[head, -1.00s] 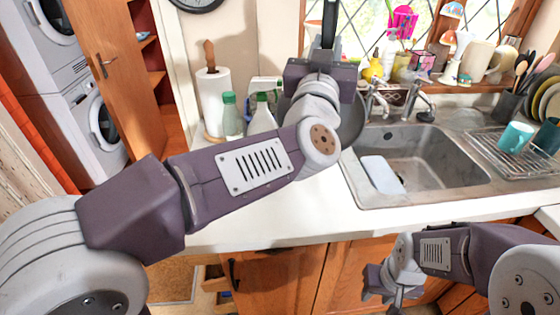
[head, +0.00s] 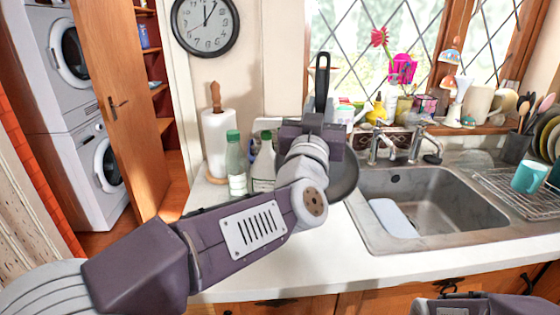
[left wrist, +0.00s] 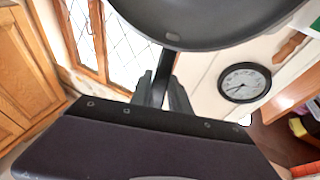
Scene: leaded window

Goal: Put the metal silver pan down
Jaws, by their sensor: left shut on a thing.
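The pan (head: 346,176) looks dark grey. In the head view it is mostly hidden behind my left gripper (head: 316,122), and its black handle (head: 322,78) points up. My left gripper is shut on the handle. In the left wrist view the pan's round body (left wrist: 210,22) fills the top, and the handle (left wrist: 166,72) runs down between the fingers (left wrist: 163,92). The pan is over the white counter (head: 262,262), left of the sink. I cannot tell whether it touches the counter. My right gripper is out of view; only part of that arm shows at the bottom right.
The sink (head: 425,205) with a white board (head: 392,218) and a dish rack (head: 520,192) are at right. The front counter strip is clear.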

